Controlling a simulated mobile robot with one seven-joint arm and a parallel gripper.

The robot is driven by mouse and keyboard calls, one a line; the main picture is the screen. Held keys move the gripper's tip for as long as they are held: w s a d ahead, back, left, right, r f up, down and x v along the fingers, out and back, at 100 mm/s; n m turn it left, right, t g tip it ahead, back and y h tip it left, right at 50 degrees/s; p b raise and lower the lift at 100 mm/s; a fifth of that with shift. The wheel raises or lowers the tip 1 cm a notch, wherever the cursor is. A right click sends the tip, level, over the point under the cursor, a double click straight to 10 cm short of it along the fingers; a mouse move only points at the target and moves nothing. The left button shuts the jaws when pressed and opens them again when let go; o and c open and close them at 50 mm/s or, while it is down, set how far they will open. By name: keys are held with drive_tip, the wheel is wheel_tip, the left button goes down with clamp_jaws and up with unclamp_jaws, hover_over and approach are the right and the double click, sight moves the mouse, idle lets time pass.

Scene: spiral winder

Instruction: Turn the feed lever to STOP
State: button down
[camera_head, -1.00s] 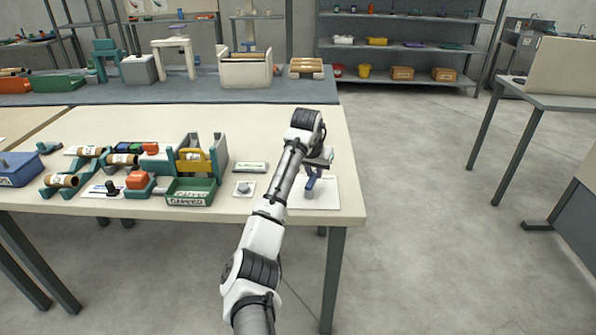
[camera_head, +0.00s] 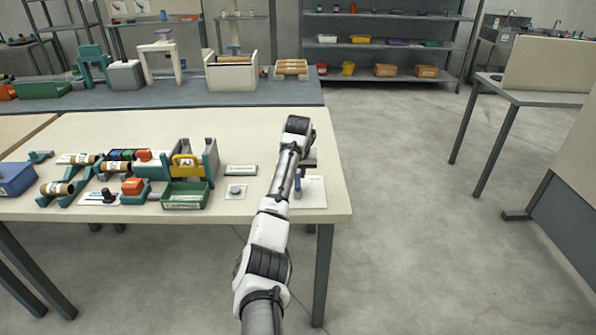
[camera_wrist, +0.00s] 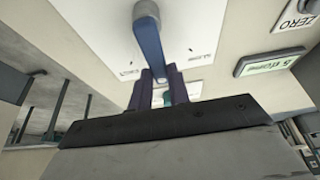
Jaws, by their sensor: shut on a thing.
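The feed lever (camera_wrist: 150,45) is a blue bar with a grey round pivot, standing over a white plate (camera_wrist: 95,25) in the wrist view. My gripper (camera_wrist: 160,80) has its two dark fingers closed around the lever's free end, away from the pivot. Small words are printed on the plate, too blurred to read surely. In the head view the plate (camera_head: 316,192) lies at the table's right front corner. There my arm hides most of the lever and the fingers; only a bit of blue (camera_head: 297,188) shows.
A green display (camera_wrist: 272,62) and a ZERO label (camera_wrist: 297,12) lie beside the plate. On the table (camera_head: 100,213) are a green bin (camera_head: 186,196), a small knob plate (camera_head: 236,191) and several winder parts to the left.

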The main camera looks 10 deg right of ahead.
idle(0.3)
drive_tip(key=c, duration=1.3)
unclamp_jaws()
drive_tip(key=b+v, duration=0.3)
drive_tip(key=v, duration=1.1)
